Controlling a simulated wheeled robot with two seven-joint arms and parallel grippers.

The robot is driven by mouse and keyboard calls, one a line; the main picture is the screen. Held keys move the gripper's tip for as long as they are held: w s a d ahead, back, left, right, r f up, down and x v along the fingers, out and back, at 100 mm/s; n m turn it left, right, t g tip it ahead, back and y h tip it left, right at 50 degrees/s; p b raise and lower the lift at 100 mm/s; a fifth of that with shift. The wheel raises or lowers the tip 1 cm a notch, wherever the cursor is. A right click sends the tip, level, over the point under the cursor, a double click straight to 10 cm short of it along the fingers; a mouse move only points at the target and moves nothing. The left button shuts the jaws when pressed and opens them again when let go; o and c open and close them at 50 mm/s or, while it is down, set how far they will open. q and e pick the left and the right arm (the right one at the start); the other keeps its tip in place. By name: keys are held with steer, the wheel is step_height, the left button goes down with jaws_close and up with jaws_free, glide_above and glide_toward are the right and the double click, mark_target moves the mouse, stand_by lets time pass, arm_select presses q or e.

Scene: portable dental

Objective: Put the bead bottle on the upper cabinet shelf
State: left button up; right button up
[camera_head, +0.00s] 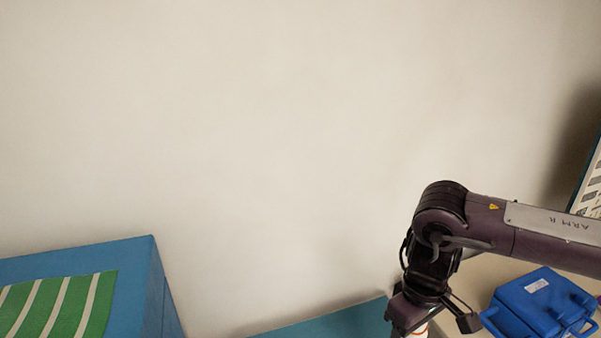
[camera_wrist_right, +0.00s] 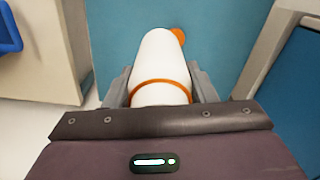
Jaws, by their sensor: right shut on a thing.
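The bead bottle (camera_wrist_right: 160,62) is white with an orange band and an orange piece at its far end. In the right wrist view it lies between the two grey fingers of my right gripper (camera_wrist_right: 160,88), which is shut on it. In the head view my right arm comes in from the right and its gripper (camera_head: 418,327) points down at the bottom edge. The upper cabinet shelf cannot be made out for sure in either view. My left gripper is not in view.
A blue case (camera_head: 540,303) sits on a pale surface at the lower right, below my right arm. A blue block with a green striped cloth (camera_head: 62,308) stands at the lower left. A teal surface (camera_head: 335,322) lies along the wall. The wall (camera_head: 250,130) is bare.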

steer(key=m, duration=0.6)
steer(key=shift+a+b, duration=0.3)
steer(key=shift+b, duration=0.05)
